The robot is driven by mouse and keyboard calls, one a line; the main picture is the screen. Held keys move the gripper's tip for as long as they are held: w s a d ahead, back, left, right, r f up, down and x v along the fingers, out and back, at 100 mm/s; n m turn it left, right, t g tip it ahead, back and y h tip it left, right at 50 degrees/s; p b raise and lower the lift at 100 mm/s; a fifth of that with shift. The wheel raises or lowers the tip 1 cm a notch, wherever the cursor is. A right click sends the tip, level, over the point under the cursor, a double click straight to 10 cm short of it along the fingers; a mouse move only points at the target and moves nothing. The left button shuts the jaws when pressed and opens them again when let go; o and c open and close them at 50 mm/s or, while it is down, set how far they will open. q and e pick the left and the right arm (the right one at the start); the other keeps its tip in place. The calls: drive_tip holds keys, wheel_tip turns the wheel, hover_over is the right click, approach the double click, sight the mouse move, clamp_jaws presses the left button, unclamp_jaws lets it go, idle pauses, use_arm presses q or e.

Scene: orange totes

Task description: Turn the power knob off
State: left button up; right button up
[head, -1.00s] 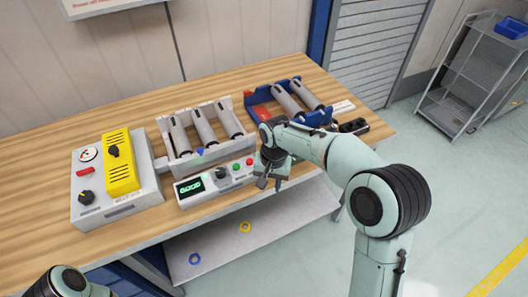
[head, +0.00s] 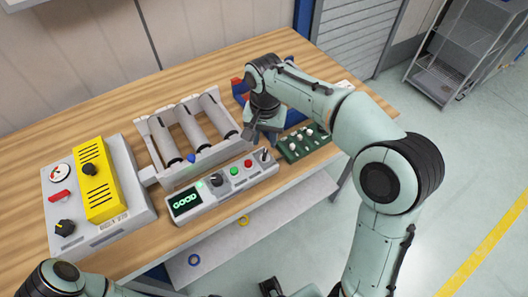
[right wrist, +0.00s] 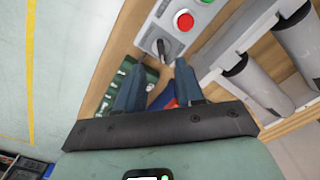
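A grey control panel (head: 208,203) with a green "GOOD" display lies along the table's front edge. It carries a black knob (head: 216,180), a green button (head: 234,171), a red button (head: 248,163) and, at its right end, a dark lever-like knob (head: 264,156). No label shows which knob is power. My right gripper (head: 262,136) is just above the right-end knob. In the right wrist view its fingers (right wrist: 157,75) are apart and empty, with that knob (right wrist: 165,47) beyond their tips. A dark part at the bottom edge may be my left gripper (head: 271,288); its fingers are unclear.
A grey box (head: 132,220) with a yellow cover and another black knob (head: 65,227) stands left. Behind the panel is a white rack (head: 150,150) holding grey cylinders. A green board (head: 305,143) lies right of the gripper, before a partly hidden blue-and-red tray (head: 240,88).

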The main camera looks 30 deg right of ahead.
sight(264, 154)
wheel_tip(264, 154, down, 7)
drive_tip(key=shift+w+f+b, duration=0.1)
drive_tip(key=shift+f+b, duration=0.05)
drive_tip(key=shift+b, duration=0.25)
clamp_jaws()
